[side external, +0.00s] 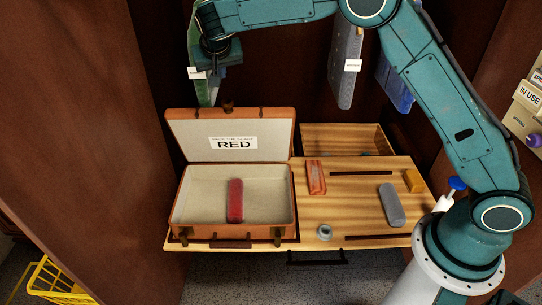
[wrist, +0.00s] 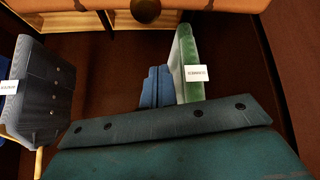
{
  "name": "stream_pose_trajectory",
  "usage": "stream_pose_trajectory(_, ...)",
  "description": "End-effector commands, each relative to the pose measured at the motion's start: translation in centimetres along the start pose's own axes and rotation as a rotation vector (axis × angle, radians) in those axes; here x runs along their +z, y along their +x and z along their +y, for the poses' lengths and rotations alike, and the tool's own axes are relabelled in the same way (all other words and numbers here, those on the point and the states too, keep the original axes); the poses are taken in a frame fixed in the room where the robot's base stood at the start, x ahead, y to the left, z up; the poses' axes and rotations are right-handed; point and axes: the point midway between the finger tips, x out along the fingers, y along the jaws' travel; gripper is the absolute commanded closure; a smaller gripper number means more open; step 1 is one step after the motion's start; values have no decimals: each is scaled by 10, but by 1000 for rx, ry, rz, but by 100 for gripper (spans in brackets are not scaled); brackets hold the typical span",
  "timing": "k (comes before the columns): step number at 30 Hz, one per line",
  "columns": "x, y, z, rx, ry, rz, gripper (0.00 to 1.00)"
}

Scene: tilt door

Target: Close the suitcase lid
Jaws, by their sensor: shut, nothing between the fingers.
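An orange-brown suitcase (side external: 284,200) lies on a wooden surface, its lid (side external: 190,145) standing open and leaning back. Inside the lid is a white label reading RED. A red folded item (side external: 235,201) lies in the pale base. My gripper (side external: 214,97) hangs pointing down just above the lid's top edge, near the middle-left. In the wrist view its blue fingers (wrist: 157,88) are together with nothing between them. The lid's orange edge (wrist: 235,5) and dark latch (wrist: 145,10) show at the top of that view, apart from the fingers.
A green hanging item (wrist: 188,62) with a tag hangs close beside my gripper. A grey hanging item (side external: 344,65) and a blue one (side external: 393,85) hang to the right. An orange box (side external: 316,177) and grey case (side external: 391,204) lie right of the suitcase. Brown walls enclose the space.

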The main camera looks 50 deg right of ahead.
Motion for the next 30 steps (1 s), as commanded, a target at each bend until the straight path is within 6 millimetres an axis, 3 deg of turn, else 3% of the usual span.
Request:
stream_pose_trajectory(12, 1, 59, 1, 2, 0, -2, 100)
stream_pose_trajectory(30, 36, 43, 0, 0, -1, 0, 100)
